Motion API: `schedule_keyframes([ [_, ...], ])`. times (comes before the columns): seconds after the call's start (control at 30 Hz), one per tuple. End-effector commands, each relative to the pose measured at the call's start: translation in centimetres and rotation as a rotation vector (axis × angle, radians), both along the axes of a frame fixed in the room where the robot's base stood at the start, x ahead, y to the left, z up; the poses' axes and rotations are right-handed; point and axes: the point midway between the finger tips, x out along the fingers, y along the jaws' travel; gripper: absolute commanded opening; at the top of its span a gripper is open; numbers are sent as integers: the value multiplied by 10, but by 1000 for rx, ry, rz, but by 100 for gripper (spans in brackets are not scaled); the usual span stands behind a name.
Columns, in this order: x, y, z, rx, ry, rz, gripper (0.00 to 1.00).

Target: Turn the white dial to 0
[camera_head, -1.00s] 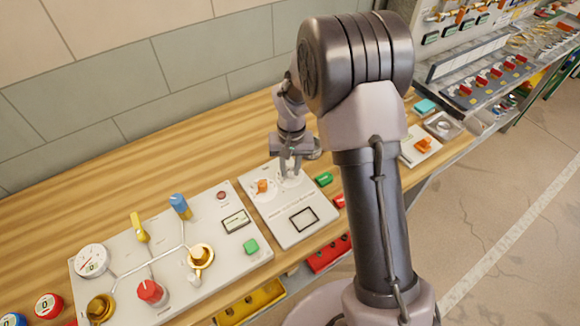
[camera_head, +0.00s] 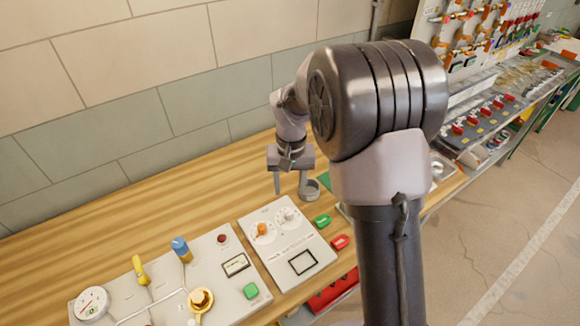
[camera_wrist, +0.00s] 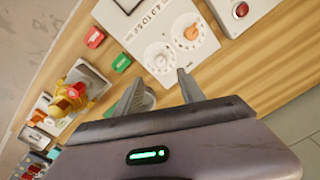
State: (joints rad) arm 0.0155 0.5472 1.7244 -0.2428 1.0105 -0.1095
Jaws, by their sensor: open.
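The white dial (camera_head: 287,215) is a small round knob on a light panel (camera_head: 283,250), at the panel's back right beside an orange dial (camera_head: 262,230). The wrist view also shows the white dial (camera_wrist: 159,58) and the orange dial (camera_wrist: 190,33), each ringed by small scale marks. I cannot read which number the white dial points to. My gripper (camera_head: 290,188) is open and empty, above and apart from the white dial. In the wrist view my gripper's fingers (camera_wrist: 161,80) are spread, with the dial beyond the tips.
A larger panel (camera_head: 205,255) with a gauge, levers and a green button stands to the left. Green (camera_head: 322,221) and red (camera_head: 341,242) blocks lie right of the dial panel. A grey ring-shaped part (camera_head: 310,188) is close to my gripper. The wooden bench behind is mostly clear.

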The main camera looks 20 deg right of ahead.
Motion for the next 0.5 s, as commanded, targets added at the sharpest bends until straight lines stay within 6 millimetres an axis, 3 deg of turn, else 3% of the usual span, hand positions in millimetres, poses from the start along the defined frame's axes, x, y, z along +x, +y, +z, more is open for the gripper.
schedule_keyframes([
  [0.03,0,0,18,-1,-3,0,47],
  [0.1,0,-1,35,-1,-3,-1,47],
  [0.2,0,-1,51,0,0,0,47],
  [0.5,-1,-1,60,0,1,-1,47],
])
